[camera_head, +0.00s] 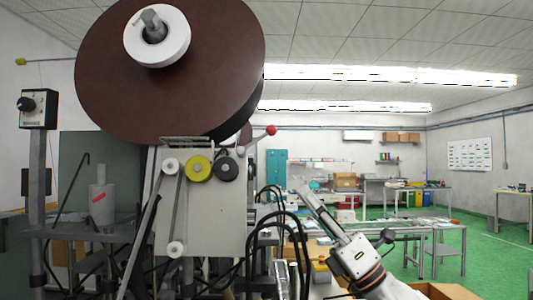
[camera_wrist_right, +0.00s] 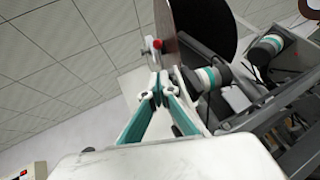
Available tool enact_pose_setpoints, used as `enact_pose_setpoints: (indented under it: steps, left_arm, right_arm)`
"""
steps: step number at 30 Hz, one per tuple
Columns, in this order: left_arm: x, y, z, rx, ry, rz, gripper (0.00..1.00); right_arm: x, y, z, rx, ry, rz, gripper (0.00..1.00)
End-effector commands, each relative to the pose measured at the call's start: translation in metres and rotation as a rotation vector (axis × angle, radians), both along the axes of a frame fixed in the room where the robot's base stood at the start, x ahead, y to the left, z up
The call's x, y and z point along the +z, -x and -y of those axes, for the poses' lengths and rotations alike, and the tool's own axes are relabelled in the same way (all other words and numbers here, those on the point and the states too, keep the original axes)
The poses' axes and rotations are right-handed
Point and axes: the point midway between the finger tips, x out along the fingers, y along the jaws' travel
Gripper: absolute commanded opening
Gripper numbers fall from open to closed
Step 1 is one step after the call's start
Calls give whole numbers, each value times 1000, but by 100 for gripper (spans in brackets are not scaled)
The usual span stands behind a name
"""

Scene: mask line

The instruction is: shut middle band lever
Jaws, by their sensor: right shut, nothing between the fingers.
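A lever with a red ball knob (camera_head: 271,130) sticks out to the right from the machine, just under the large dark brown reel (camera_head: 200,75). It slants up to the right. The red knob also shows in the right wrist view (camera_wrist_right: 157,44), above the fingertips. My right gripper (camera_head: 304,189) comes in from the lower right and points up and left, below and to the right of the knob. In the wrist view its teal-lined fingers (camera_wrist_right: 160,86) meet at the tips, with nothing held. It looks apart from the lever. My left gripper is out of view.
The machine's pale panel (camera_head: 205,220) carries a yellow roller (camera_head: 199,169) and a black roller (camera_head: 227,169). Black cables (camera_head: 291,225) loop between the panel and my right arm. A control box (camera_head: 38,108) stands at the left. Open green floor and tables lie behind at the right.

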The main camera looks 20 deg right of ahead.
Motion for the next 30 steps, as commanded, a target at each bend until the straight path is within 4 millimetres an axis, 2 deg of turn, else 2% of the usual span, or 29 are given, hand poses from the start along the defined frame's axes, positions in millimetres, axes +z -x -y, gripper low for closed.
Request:
enact_pose_setpoints:
  steps: [7,11,24,30]
  left_arm:
    - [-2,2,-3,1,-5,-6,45]
    - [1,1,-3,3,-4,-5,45]
    - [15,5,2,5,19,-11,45]
    - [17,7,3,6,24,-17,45]
  right_arm:
    - [1,0,0,1,-2,-1,0]
    - [9,-4,-4,1,-3,1,0]
    - [72,-43,-40,2,-5,2,0]
    - [94,-59,-54,2,-3,-1,0]
